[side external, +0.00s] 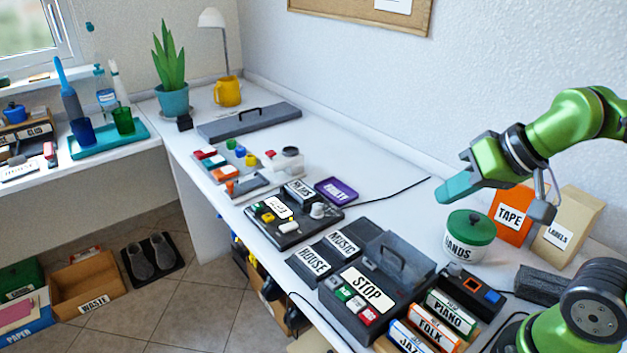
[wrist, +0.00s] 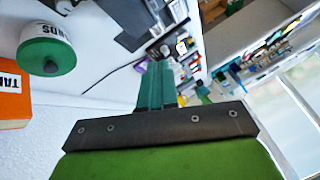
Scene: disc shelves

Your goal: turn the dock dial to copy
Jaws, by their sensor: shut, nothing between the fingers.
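My gripper (side external: 456,187), with teal fingers on a green arm, is shut and empty. A dark panel (side external: 290,232) lies mid-desk, with a white label, small coloured pieces and a pale round knob (side external: 317,211) that looks like a dial. My gripper is well apart from it. The knob's setting and any copy mark are too small to read.
An orange TAPE packet (side external: 511,215) stands right of the tub. A black cable crosses the desk near the wall.

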